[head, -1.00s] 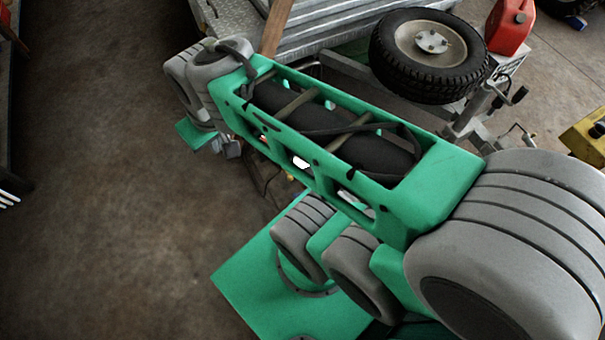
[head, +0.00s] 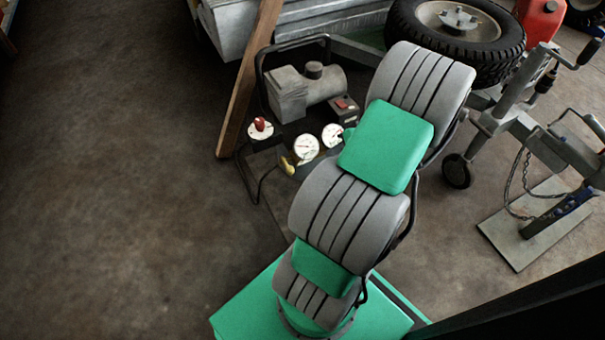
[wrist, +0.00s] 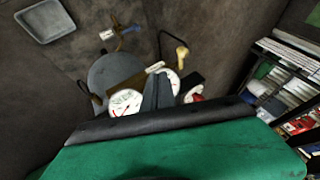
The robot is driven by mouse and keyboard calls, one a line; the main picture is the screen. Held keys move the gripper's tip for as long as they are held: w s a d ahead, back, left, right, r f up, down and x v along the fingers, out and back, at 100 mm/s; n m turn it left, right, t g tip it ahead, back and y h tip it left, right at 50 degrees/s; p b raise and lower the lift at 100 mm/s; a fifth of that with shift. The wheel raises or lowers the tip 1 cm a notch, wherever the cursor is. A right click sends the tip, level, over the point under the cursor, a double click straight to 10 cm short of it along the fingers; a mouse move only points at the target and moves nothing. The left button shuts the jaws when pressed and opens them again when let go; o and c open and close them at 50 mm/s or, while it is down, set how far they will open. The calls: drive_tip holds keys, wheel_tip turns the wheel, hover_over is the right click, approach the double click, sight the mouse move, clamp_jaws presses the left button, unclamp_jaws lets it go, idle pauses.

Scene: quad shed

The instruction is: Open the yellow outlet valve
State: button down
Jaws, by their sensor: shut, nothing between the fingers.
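The yellow outlet valve (head: 288,165) shows in the head view as a small yellow lever beside a white gauge (head: 306,147), low on the front of a grey compressor (head: 290,97). In the wrist view a yellow handle (wrist: 182,54), which looks like the same valve, stands beyond the fingers, to their upper right. My gripper (wrist: 158,82) is shut and empty, its dark fingertips in front of the gauges and apart from the yellow handle. The head view does not show my gripper; my own arm covers part of the compressor's right side.
A second gauge (head: 332,134), a red knob on a white disc (head: 260,127) and a red-switch box (head: 343,108) crowd the valve. A black tube frame surrounds the compressor. A wooden plank (head: 250,75) leans at its left. A spare wheel (head: 460,28) lies behind. Floor at left is clear.

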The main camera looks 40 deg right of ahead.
sight(286, 165)
drive_tip(key=w+a+f+b, duration=0.5)
drive_tip(key=w+a+f, duration=0.1)
drive_tip(key=w+f, duration=0.1)
drive_tip(key=shift+a+f+b, duration=0.15)
drive_tip(key=shift+f+b, duration=0.2)
drive_tip(key=shift+f, duration=0.15)
idle(0.4)
